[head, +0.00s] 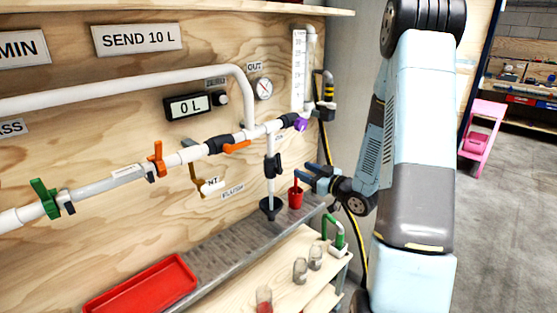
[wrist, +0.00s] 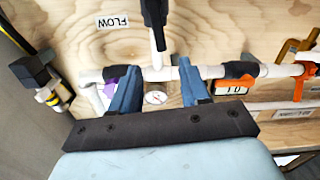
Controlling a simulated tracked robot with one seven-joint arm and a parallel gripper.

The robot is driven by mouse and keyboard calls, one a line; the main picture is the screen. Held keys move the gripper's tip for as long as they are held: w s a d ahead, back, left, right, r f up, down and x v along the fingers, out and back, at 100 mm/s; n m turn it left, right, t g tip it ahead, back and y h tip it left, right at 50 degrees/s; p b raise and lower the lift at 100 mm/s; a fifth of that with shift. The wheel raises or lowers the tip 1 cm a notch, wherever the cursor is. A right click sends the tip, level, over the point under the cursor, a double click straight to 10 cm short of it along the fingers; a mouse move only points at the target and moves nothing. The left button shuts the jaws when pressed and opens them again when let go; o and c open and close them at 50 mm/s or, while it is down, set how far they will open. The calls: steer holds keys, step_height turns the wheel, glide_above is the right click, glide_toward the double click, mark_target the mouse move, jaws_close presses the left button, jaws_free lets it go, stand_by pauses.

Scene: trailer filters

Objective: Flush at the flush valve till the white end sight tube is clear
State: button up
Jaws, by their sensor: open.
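A black part on a white pipe (wrist: 152,15) shows in the wrist view, in front of my fingers.
Purple (head: 300,124), orange (head: 157,158) and green (head: 47,198) valve handles sit along the pipe. A display (head: 189,107) reads 0 L. A red tray (head: 145,285) lies on the metal grating (head: 215,250). Small jars (head: 300,270) stand on the lower shelf.

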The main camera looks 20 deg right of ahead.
mark_target(280, 159)
steer(key=x, duration=1.2)
steer(key=shift+w+a, duration=0.2)
steer(key=shift+w, duration=0.15)
steer(key=shift+c, duration=0.4)
jaws_close()
